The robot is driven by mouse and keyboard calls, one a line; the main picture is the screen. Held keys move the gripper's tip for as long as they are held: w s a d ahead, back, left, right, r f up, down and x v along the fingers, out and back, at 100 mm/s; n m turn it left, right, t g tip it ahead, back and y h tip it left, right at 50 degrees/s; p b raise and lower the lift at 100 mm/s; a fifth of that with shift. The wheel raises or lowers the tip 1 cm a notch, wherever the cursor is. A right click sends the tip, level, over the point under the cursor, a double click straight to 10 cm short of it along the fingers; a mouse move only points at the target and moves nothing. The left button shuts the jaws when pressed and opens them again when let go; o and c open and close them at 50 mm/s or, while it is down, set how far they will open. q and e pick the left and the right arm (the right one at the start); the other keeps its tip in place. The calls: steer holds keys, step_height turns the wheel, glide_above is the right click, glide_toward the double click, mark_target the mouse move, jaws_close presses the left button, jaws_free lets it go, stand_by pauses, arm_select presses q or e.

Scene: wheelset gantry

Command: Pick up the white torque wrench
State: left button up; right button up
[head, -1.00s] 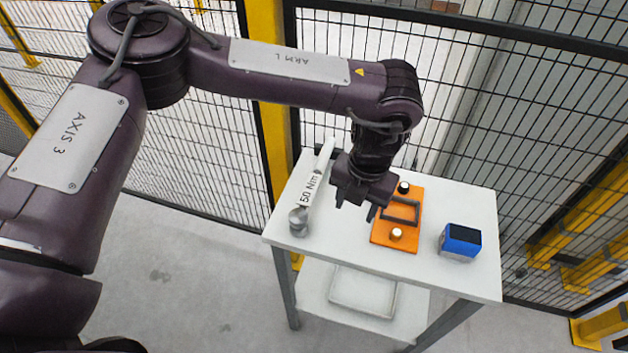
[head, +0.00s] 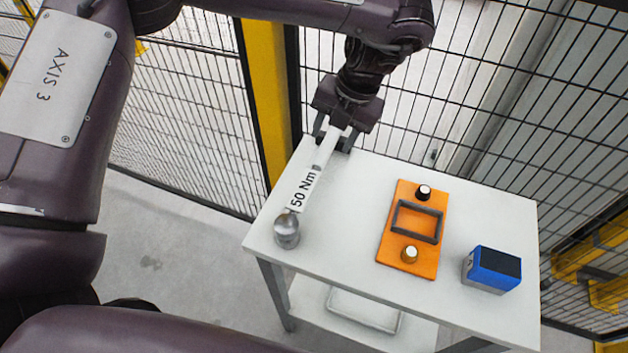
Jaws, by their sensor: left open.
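The white torque wrench (head: 306,186), marked 50 Nm, lies along the left side of the white table (head: 340,232). Its silver head (head: 287,231) is at the near end, and its far end lies under my left gripper. My left gripper (head: 332,139) is open, with its fingers on either side of the wrench's far end; I cannot tell whether they touch it. My right gripper is not in view.
An orange plate (head: 425,265) with a dark frame and two knobs lies right of the wrench. A blue box (head: 491,269) stands at the table's right. A lower shelf holds a tray (head: 362,311). Mesh fencing (head: 480,105) stands behind the table.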

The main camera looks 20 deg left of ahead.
mark_target(323, 154)
arm_select(q)
steer(key=shift+w+a+f, duration=0.1)
steer(key=shift+w+f, duration=0.3)
steer(key=shift+f, duration=0.45)
steer(key=x, duration=0.6)
steer(key=shift+s+a+f, duration=0.3)
steer(key=shift+s+a, duration=0.05)
steer(key=shift+c, duration=0.2)
steer(key=c, duration=1)
jaws_close()
steer(key=shift+r, duration=0.15)
